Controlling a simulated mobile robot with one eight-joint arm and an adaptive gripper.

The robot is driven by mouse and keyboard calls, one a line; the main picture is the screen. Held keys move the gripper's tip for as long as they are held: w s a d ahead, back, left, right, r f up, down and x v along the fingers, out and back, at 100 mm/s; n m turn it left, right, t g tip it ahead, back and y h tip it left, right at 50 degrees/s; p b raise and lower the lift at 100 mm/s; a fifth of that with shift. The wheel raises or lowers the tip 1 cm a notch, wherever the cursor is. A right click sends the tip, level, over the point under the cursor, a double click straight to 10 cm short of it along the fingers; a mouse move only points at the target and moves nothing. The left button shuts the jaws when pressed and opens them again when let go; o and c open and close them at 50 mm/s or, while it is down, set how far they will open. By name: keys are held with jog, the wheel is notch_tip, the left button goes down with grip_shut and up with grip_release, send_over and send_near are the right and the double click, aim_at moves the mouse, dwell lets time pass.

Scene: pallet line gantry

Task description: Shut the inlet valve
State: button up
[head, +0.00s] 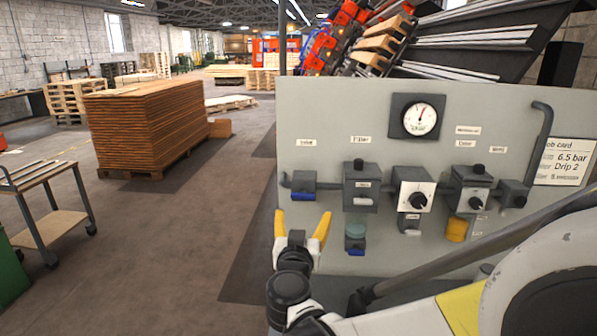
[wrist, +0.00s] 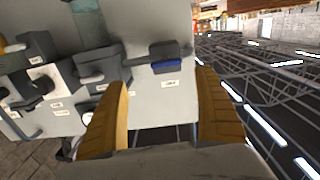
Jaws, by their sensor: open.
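The inlet valve (head: 302,182) is a small dark grey block at the left end of the row on the grey panel, under a white label. Its blue handle (head: 302,196) lies horizontally along the block's lower edge. In the wrist view, which is turned over, the valve's blue handle (wrist: 172,69) shows between the fingertips, beyond them. My gripper (head: 301,224) has yellow fingers spread wide, pointing up, just below the valve in the head view. It is open and empty, apparently not touching the handle. The exact gap is unclear.
Right of the valve are the filter block (head: 361,185) with a bowl and another blue part below, a white-faced knob unit (head: 414,189), another knob unit (head: 470,190) with a yellow bowl, and a gauge (head: 420,117). A trolley (head: 50,205) stands left; floor between is clear.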

aim_at(302, 196)
jog(key=w, duration=0.3)
jog(key=w+b, duration=0.1)
jog(key=w, duration=0.7)
jog(key=shift+a+r+b, duration=0.2)
jog(key=shift+a+b, duration=0.1)
jog(key=shift+b, duration=0.1)
jog(key=shift+s, duration=0.1)
jog(key=c, duration=1.2)
